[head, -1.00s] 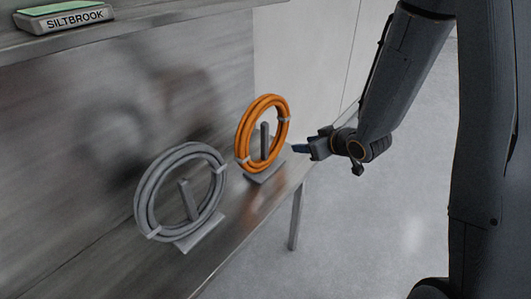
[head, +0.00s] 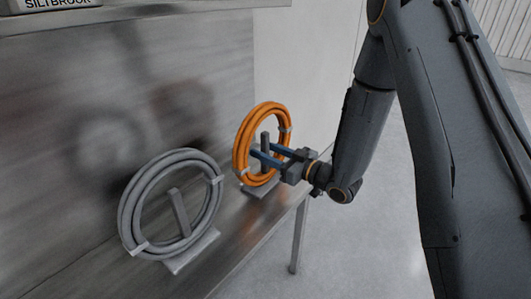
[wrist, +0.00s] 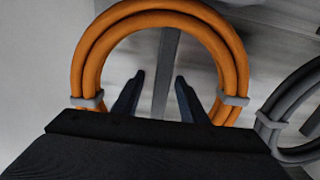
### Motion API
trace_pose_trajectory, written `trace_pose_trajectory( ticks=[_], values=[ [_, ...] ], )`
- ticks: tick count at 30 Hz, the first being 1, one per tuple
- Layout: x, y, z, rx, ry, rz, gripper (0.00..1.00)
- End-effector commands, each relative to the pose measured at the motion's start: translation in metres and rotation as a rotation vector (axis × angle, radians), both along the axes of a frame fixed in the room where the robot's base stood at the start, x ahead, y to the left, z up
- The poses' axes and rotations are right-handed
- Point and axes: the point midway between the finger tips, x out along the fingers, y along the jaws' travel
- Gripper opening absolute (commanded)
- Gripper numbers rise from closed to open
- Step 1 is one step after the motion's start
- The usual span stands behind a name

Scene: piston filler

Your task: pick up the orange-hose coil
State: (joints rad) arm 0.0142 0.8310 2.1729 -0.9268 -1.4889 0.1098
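The orange-hose coil (head: 243,146) stands upright on a small grey stand at the right end of the metal shelf, bound with grey clips. My gripper (head: 263,156) is at the coil, its two blue-grey fingers apart and pointing at the coil's middle. In the wrist view the orange coil (wrist: 158,18) arches over my open gripper (wrist: 158,85), whose fingertips lie within the ring's outline on either side of the grey post (wrist: 166,75). I cannot tell whether the fingers touch anything. The lower part of the coil is hidden by my gripper in the wrist view.
A grey hose coil (head: 128,213) stands on its own stand to the left on the same shelf (head: 232,242); its edge also shows at right in the wrist view (wrist: 275,105). A metal back panel (head: 60,120) rises behind. Open floor lies right of the shelf.

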Motion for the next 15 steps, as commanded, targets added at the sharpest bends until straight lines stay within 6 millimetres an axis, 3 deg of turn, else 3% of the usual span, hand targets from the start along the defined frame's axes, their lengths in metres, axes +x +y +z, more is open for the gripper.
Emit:
trace_pose_trajectory(
  ticks=[7, 15],
  values=[
    [0.019, 0.030, -0.001, 0.000, 0.000, 0.003, 0.39],
    [0.023, 0.033, 0.000, -0.001, 0.001, 0.000, 0.39]
  ],
)
